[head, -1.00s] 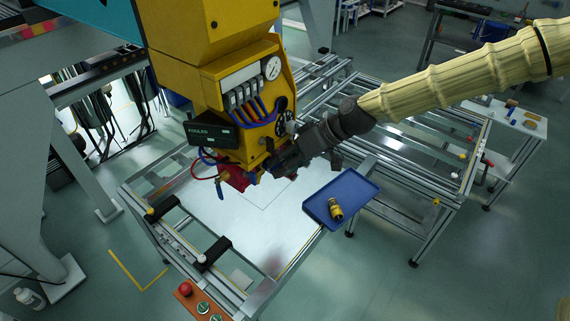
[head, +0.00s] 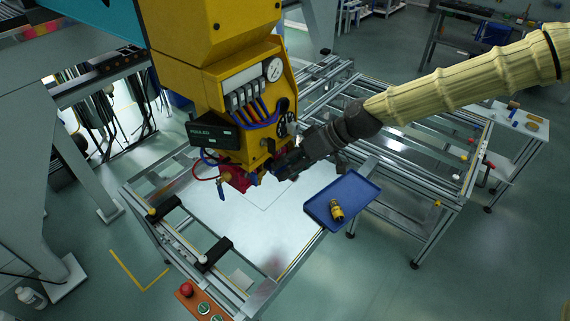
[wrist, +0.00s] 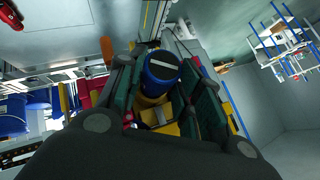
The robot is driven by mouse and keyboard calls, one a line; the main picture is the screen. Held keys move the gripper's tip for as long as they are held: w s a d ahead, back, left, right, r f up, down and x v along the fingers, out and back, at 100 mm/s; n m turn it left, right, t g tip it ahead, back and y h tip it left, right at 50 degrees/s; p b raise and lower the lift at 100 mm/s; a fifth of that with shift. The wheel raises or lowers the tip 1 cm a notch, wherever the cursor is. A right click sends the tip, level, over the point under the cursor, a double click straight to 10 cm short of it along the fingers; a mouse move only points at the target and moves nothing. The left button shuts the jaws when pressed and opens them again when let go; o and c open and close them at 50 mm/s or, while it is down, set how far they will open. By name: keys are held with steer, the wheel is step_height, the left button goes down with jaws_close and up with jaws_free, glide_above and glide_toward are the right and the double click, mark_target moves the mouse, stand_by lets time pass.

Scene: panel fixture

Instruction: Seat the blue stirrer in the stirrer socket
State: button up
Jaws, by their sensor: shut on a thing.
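My gripper (head: 279,170) reaches in from the right, close beside the lower end of the yellow machine head (head: 236,95). In the wrist view its dark green fingers (wrist: 158,100) are shut around a blue cylinder with a white stripe on its end, the blue stirrer (wrist: 161,70). A yellow band shows just below the blue part. In the head view the stirrer is mostly hidden by my gripper and the machine head. I cannot make out the stirrer socket, nor whether the stirrer touches it.
A blue tray (head: 355,186) with a yellow and black fitting (head: 337,211) lies right of the white panel (head: 240,225). Hoses (head: 205,172) and a red part (head: 233,180) hang from the machine head close to my gripper. A red button (head: 186,289) sits at the front edge.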

steer(key=shift+s+d, duration=0.6)
steer(key=shift+d, duration=0.2)
steer(key=shift+s+d, duration=0.1)
